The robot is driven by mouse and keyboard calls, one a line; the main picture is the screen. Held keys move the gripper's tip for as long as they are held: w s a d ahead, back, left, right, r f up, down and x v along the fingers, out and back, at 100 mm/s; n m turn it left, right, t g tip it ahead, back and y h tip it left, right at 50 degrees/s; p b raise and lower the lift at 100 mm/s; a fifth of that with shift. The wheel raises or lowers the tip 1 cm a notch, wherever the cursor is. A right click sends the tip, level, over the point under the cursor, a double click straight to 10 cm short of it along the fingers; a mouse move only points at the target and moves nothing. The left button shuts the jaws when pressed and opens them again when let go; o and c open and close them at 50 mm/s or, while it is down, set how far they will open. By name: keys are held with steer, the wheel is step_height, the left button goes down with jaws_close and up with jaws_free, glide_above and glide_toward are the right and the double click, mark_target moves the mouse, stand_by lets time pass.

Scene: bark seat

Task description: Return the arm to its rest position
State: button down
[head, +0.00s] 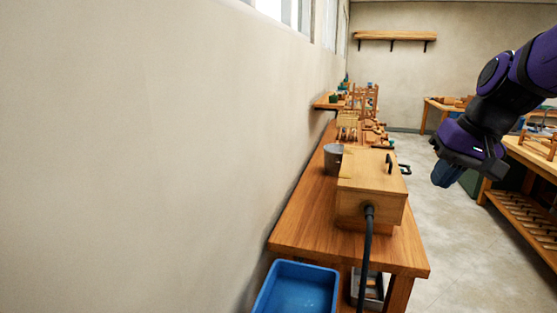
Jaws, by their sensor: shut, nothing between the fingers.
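My gripper (446,174) hangs at the end of my purple and black arm on the right side of the head view. It is over the floor, to the right of the wooden workbench (300,228). Its fingers are close together at the tip, with nothing seen between them. The gripper is apart from the bench and from the box on it. The far side of the gripper is hidden.
A wooden box (365,190) with a black hose (367,250) stands on the bench, with a grey bucket (332,160) behind it. A blue bin (295,290) sits below the front. Another table (535,160) stands right. Floor (450,245) between is clear.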

steer(key=s+n+t+h, duration=0.1)
steer(key=s+h, duration=0.1)
steer(key=s, duration=1.4)
steer(key=shift+d+r+n+t+h, duration=0.15)
steer(key=shift+d+n+t+h, duration=0.15)
steer(key=shift+d+t+h, duration=0.15)
